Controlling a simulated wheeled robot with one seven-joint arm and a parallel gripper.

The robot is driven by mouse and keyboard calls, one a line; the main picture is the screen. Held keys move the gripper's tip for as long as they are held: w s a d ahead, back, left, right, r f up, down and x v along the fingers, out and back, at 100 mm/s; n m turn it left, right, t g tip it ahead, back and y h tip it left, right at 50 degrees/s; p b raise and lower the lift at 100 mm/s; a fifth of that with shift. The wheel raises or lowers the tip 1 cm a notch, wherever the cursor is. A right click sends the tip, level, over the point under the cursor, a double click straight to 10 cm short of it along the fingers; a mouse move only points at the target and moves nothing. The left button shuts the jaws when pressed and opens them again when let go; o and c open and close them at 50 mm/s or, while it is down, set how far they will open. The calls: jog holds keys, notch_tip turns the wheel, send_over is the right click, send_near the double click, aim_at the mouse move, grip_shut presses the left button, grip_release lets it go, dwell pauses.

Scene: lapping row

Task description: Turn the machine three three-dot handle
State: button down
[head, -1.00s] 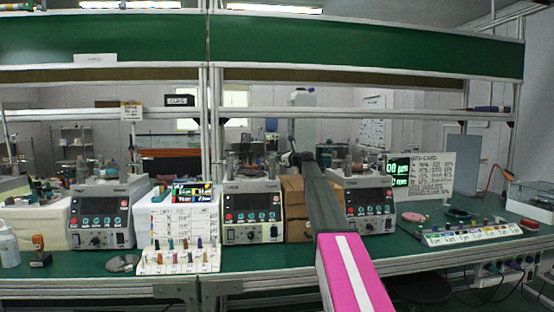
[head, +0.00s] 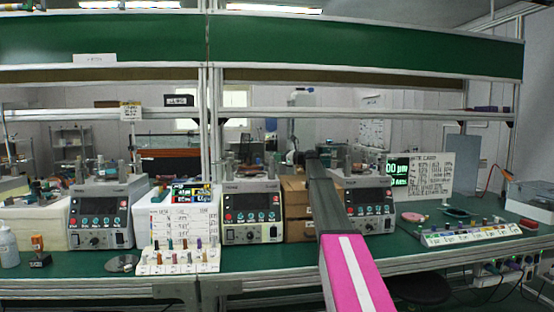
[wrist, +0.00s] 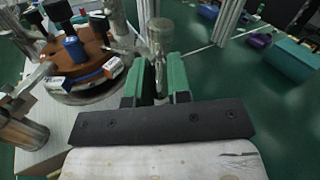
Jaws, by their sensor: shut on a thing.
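Machine three (head: 367,207) is the rightmost of the grey control boxes on the bench in the head view, partly hidden by my arm. In the wrist view its brown round plate (wrist: 78,52) lies to the left, with small blue, orange and white pieces on it. My gripper (wrist: 159,80) has its green fingers closed around an upright metal post with a rounded knob, which looks like the handle (wrist: 160,38). I cannot make out dots on it. In the head view my arm hides the gripper tip and the handle.
Machine two (head: 251,212) and machine one (head: 100,215) stand to the left. Brown boxes (head: 296,212) sit beside machine three. A green readout (head: 397,170) and a white card (head: 430,178) stand behind it. A labelled rack (head: 470,235) lies to the right.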

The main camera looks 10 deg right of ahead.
jog(key=shift+w+d+n+g+y, duration=0.15)
jog(key=shift+w+n+g+y, duration=0.25)
jog(key=shift+n+g, duration=0.45)
jog(key=c, duration=1.1)
grip_release()
jog(key=shift+r, duration=0.5)
jog(key=s+a+r, duration=0.2)
jog(key=a+r, duration=0.1)
jog(key=s+a+r, duration=0.2)
jog(key=a+r, duration=0.1)
jog(key=s+a+r, duration=0.2)
jog(key=a+r, duration=0.2)
